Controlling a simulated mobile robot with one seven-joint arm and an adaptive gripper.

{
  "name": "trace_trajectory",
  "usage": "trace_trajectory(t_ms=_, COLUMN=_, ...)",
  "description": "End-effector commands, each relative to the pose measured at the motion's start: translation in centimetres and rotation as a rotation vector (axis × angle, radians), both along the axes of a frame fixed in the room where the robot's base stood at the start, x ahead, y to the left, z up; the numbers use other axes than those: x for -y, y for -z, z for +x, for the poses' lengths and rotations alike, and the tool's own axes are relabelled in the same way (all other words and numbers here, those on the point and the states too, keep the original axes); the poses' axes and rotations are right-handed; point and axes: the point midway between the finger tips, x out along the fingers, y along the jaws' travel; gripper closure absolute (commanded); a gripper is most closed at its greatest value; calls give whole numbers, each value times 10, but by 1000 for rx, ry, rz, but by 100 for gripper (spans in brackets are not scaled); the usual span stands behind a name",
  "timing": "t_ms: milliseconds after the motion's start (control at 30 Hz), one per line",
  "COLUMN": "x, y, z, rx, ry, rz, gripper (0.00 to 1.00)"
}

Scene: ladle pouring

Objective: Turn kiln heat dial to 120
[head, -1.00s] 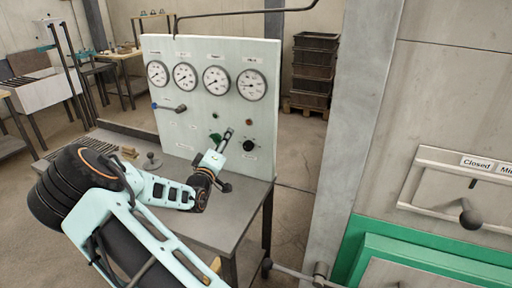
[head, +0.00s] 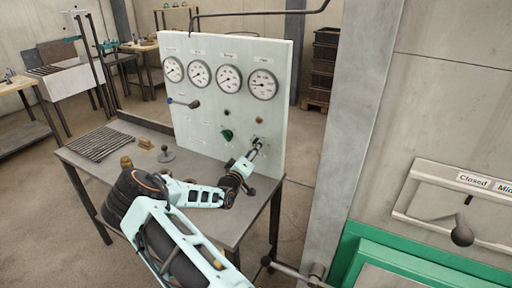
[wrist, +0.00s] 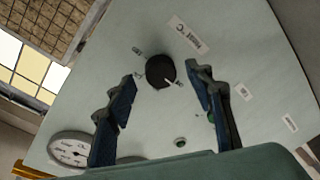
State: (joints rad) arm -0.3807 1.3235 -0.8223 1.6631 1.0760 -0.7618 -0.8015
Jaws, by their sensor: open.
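The kiln heat dial appears to be the round black knob (wrist: 160,71) with a white pointer mark, on the pale upright panel (head: 205,112). Small labels sit around it in the wrist view; their text is too small to read surely. My gripper (wrist: 160,80) is open, its two blue-padded fingers apart on either side of the knob in the picture. Contact with the knob cannot be told. In the head view my gripper (head: 256,147) is at the panel's lower right and mostly hides the knob.
A green knob (head: 227,134) is just left of my gripper, and a blue-tipped lever (head: 184,103) is farther left. Several gauges (head: 229,79) line the panel's top. The grey table (head: 130,147) holds a slatted grate (head: 103,144) and small brass pieces.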

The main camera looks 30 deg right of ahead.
Motion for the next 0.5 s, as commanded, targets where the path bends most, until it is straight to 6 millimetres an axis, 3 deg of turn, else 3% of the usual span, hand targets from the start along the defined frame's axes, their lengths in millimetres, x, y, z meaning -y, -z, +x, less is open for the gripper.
trace_trajectory(t_ms=200, x=15, y=0, z=11, rx=0, ry=0, rz=0, gripper=52)
trace_trajectory(t_ms=500, x=17, y=0, z=13, rx=0, ry=0, rz=0, gripper=52)
